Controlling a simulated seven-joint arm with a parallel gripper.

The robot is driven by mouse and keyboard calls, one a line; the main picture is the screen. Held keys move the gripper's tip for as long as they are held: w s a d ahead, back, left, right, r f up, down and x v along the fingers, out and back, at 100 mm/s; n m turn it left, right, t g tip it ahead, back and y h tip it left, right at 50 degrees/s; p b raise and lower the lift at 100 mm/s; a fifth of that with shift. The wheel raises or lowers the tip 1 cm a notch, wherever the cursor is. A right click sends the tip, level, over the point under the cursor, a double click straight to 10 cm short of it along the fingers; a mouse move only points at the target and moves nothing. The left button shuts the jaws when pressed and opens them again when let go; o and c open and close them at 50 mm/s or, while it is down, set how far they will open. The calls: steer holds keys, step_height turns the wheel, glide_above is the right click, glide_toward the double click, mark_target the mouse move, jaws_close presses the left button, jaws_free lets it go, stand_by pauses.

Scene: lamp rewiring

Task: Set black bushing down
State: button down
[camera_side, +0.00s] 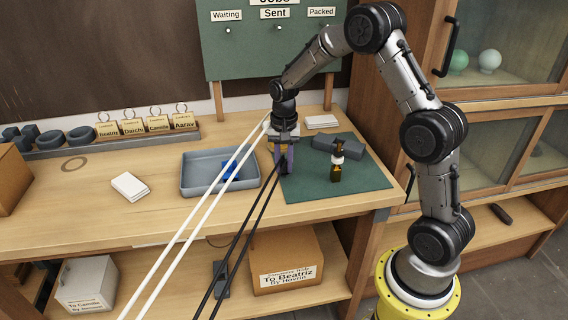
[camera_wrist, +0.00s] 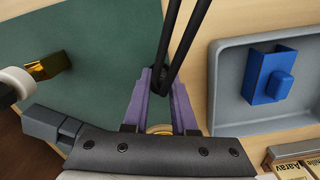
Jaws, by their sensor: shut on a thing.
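My gripper (camera_side: 284,163) points down over the left part of the green mat (camera_side: 310,192). In the wrist view its purple fingers (camera_wrist: 160,88) are closed together on the black bushing (camera_wrist: 161,78), a small dark piece at the fingertips. The black cord (camera_wrist: 188,45) reaches the same spot, and I cannot tell exactly how it meets the bushing. In the side view the fingers and cord largely hide the bushing. Whether it touches the mat is unclear.
A grey tray (camera_side: 186,187) with a blue part (camera_side: 231,171) stands just left of my gripper. A dark-and-brass lamp fitting with a white collar (camera_side: 337,166) stands on the mat to the right, before a dark grey block (camera_side: 350,142). White cords (camera_side: 205,211) cross the foreground.

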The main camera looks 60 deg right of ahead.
mark_target(284, 162)
steer(key=shift+f, duration=0.1)
steer(key=c, duration=0.7)
jaws_free()
step_height(284, 162, up, 12)
steer(key=s+a+r+n+t, duration=0.2)
steer(key=s+a+r+n, duration=0.1)
steer(key=s+a+r, duration=0.25)
steer(key=s+a+n+t, duration=0.1)
steer(key=s+a+n, duration=0.1)
steer(key=s, duration=0.4)
steer(key=s+a+n+t, duration=0.1)
steer(key=s+a+n, duration=0.2)
steer(key=s, duration=0.4)
steer(key=s+a+n+t, duration=0.1)
steer(key=s+a+n, duration=0.2)
steer(key=s, duration=0.3)
steer(key=shift+s+r+n+t, duration=0.1)
steer(key=shift+s+n+t, duration=0.2)
steer(key=shift+s+n, duration=0.15)
